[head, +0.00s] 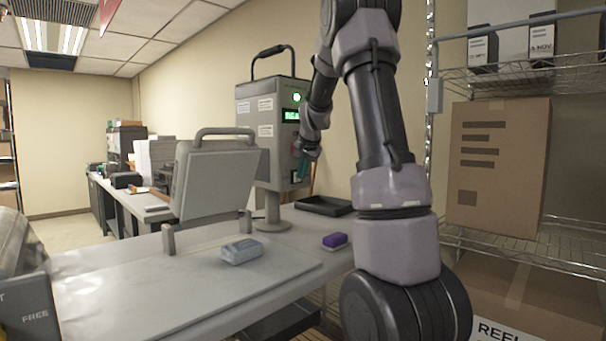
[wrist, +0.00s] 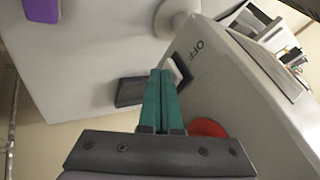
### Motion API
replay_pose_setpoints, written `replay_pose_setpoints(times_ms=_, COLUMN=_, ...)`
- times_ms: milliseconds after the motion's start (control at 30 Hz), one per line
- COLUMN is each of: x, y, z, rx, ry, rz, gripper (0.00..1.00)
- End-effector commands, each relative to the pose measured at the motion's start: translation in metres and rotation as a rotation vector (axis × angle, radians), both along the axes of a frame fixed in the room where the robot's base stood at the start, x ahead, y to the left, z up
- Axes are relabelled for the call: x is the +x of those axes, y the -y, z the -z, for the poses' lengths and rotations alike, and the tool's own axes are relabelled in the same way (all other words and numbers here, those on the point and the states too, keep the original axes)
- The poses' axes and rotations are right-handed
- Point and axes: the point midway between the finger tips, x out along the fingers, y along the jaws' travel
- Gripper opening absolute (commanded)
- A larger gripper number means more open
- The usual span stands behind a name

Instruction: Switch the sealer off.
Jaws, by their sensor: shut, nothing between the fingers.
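The sealer is a grey upright box (head: 262,135) on a round pedestal, with a black handle on top. Its green lamp (head: 297,97) is lit and its small display (head: 291,115) glows green. My gripper (head: 303,170) is at the lower front of the box, partly hidden by my arm. In the wrist view its teal fingers (wrist: 161,76) are shut together and empty. The fingertips are close beside a pale lever (wrist: 176,70) on the box's edge, near the printed word OFF (wrist: 199,47). I cannot tell whether they touch it. A red round button (wrist: 207,128) lies right of the fingers.
The table (head: 200,290) holds a grey hinged plate (head: 215,180), a pale wrapped block (head: 241,251), a purple block (head: 335,241) and a black tray (head: 324,206). A wire shelf (head: 530,245) with cartons stands at the right. The table's front is mostly clear.

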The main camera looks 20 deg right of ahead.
Motion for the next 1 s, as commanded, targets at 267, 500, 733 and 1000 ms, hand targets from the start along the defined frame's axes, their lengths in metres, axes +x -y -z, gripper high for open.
replay_pose_setpoints(times_ms=267, x=0.006, y=-0.004, z=-0.001, rx=0.0, ry=0.001, rz=-0.002, gripper=0.0)
replay_pose_setpoints(times_ms=500, x=0.006, y=0.0, z=-0.001, rx=-0.001, ry=0.003, rz=-0.001, gripper=0.0)
replay_pose_setpoints(times_ms=733, x=0.006, y=0.012, z=-0.001, rx=-0.003, ry=0.003, rz=0.002, gripper=0.0)
replay_pose_setpoints(times_ms=1000, x=0.005, y=0.014, z=0.0, rx=-0.001, ry=0.001, rz=0.001, gripper=0.0)
